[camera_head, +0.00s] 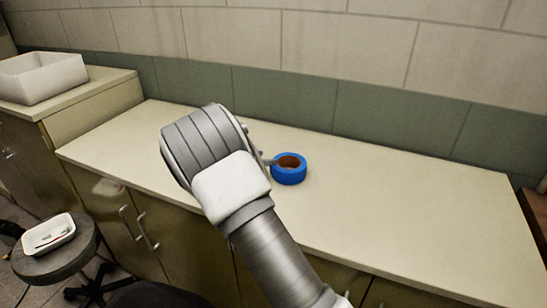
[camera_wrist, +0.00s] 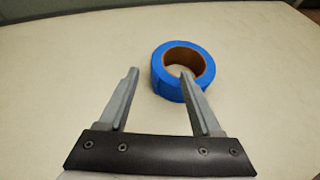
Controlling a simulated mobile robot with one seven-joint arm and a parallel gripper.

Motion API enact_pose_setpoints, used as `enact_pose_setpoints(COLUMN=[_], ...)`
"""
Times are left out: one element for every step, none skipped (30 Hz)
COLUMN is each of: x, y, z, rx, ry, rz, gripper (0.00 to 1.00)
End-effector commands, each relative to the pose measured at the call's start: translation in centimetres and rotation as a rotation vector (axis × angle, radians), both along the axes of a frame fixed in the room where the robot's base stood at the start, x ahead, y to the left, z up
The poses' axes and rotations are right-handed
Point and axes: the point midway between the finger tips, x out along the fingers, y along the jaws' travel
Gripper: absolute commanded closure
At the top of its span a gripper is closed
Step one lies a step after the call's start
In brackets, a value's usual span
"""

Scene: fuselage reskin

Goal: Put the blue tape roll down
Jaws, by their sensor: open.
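The blue tape roll (camera_head: 289,175) lies flat on the beige countertop (camera_head: 400,210), its brown core facing up. It also shows in the wrist view (camera_wrist: 167,87), at the upper middle. My gripper (camera_wrist: 160,73) is open, with its two grey fingers apart. The right fingertip overlaps the near-left part of the roll and its hole; I cannot tell whether it touches the roll or sits inside the core. The left finger is clear of the roll, over bare counter. In the head view my gripper (camera_head: 268,161) is mostly hidden behind my wrist, with a fingertip at the roll's left edge.
The countertop is bare around the roll, with wide free room to the right. A tiled wall (camera_head: 290,102) runs behind it. A white bin (camera_head: 42,78) stands on the cabinet at the far left. A stool (camera_head: 55,262) with a white tray (camera_head: 48,235) stands at the lower left.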

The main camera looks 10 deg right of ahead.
Motion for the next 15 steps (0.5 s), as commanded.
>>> enact_pose_setpoints(x=[-0.5, -0.8, -1.1, -1.4, -1.5, -1.8, -1.9, -2.0, -2.2, -2.3, -2.5, -2.9, -3.2, -3.6, -4.3], y=[0.9, 1.3, 1.7, 2.1, 2.3, 2.6, 2.8, 2.9, 3.0, 3.0, 2.8, 2.4, 2.0, 1.5, 0.8], z=[0.6, 0.8, 1.0, 1.2, 1.3, 1.5, 1.7, 1.8, 1.9, 2.1, 2.3, 2.7, 3.0, 3.5, 4.2], rx=[0.002, 0.002, 0.002, 0.002, 0.001, 0.002, 0.002, 0.002, 0.005, 0.01, 0.02, 0.042, 0.064, 0.092, 0.136], ry=[-0.001, -0.001, 0.0, 0.0, 0.0, -0.001, -0.001, -0.001, -0.002, -0.004, -0.008, -0.017, -0.025, -0.037, -0.055], rz=[0.002, 0.001, 0.002, 0.002, 0.001, 0.0, 0.0, 0.0, -0.002, -0.008, -0.017, -0.035, -0.054, -0.077, -0.114], gripper=[0.35, 0.35, 0.35, 0.35, 0.35, 0.35, 0.35, 0.35, 0.35, 0.35, 0.35, 0.35, 0.35, 0.35, 0.35])
